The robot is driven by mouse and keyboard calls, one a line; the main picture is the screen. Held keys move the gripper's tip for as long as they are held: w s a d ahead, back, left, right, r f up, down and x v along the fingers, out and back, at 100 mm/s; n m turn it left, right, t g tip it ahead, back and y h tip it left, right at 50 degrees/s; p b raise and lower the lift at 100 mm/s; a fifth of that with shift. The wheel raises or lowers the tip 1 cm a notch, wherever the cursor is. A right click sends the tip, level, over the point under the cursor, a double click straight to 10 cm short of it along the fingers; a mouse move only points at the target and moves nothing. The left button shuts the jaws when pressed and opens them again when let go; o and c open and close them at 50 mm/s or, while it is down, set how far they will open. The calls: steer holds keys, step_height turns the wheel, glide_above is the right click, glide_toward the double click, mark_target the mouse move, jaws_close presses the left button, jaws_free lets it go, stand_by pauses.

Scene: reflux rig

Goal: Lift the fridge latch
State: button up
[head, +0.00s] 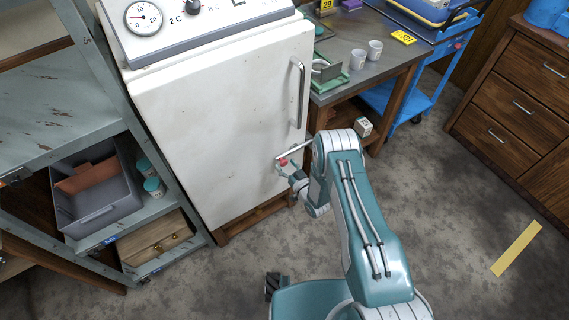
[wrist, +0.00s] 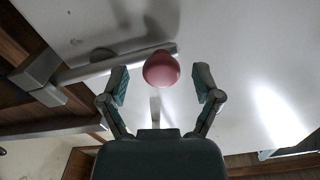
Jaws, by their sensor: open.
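The white fridge (head: 205,120) stands upright at the middle left of the head view, its door shut. The fridge latch is a pale bar (head: 296,150) near the door's lower right edge, ending in a red knob (head: 283,161). In the wrist view the knob is a pinkish-red ball (wrist: 161,69), with the grey latch bar (wrist: 90,71) running to the left. My gripper (head: 286,170) is at the knob in the head view. In the wrist view my gripper (wrist: 161,86) is open, one finger on each side of the ball, with visible gaps.
A vertical door handle (head: 300,95) stands above the latch. A workbench (head: 376,68) with cups is right of the fridge. A shelf rack (head: 95,75) holding a grey bin (head: 100,215) stands left.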

steer(key=shift+w+a, duration=0.25)
steer(key=shift+w, duration=0.1)
jaws_close()
